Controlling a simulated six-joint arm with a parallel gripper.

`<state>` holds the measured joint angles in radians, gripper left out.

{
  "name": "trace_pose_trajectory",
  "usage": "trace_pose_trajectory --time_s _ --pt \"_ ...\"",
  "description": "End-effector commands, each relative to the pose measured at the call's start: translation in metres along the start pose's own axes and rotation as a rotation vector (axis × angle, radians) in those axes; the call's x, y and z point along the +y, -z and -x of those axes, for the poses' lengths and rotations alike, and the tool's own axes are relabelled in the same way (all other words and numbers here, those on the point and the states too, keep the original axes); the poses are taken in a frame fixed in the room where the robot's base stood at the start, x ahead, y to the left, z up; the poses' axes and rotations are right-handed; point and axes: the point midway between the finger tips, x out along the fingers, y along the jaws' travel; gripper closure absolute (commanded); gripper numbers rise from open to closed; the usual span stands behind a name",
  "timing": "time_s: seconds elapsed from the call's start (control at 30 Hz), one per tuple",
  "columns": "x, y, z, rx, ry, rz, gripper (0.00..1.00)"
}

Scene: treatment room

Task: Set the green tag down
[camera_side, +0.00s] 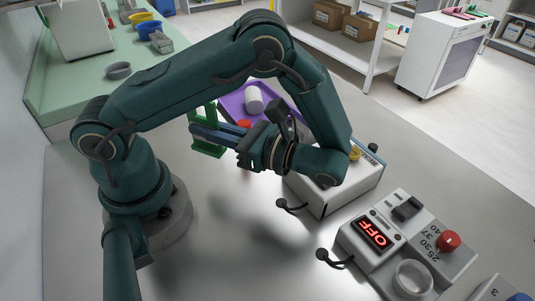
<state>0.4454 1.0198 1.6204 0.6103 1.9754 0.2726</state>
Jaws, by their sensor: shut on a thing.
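The green tag (208,148) looks like an upright, frame-like green piece, partly covered by the gripper fingers. My gripper (203,133) points left and is shut on the tag. It holds the tag above the grey table (235,215), apart from its surface as far as this view shows. My arm arches over from the left and hides part of the area behind.
A purple tray (232,102) with a white cylinder (254,98) and a red item (244,124) lies behind the gripper. A white box (328,196) stands to the right. A device reading OFF (372,232) stands at front right. The front middle table is clear.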

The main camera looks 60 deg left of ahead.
Motion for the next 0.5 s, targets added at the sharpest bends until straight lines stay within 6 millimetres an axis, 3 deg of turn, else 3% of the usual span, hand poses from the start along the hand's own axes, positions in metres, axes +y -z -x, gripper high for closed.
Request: trace_pose_trajectory --time_s 0.1,0.27,0.5 --pt "0.033 0.012 0.006 0.006 -0.284 -0.001 1.0" --pt "0.073 0.016 0.03 0.007 -0.627 0.0 1.0" --pt "0.118 0.002 0.086 -0.007 -1.118 -0.006 1.0"
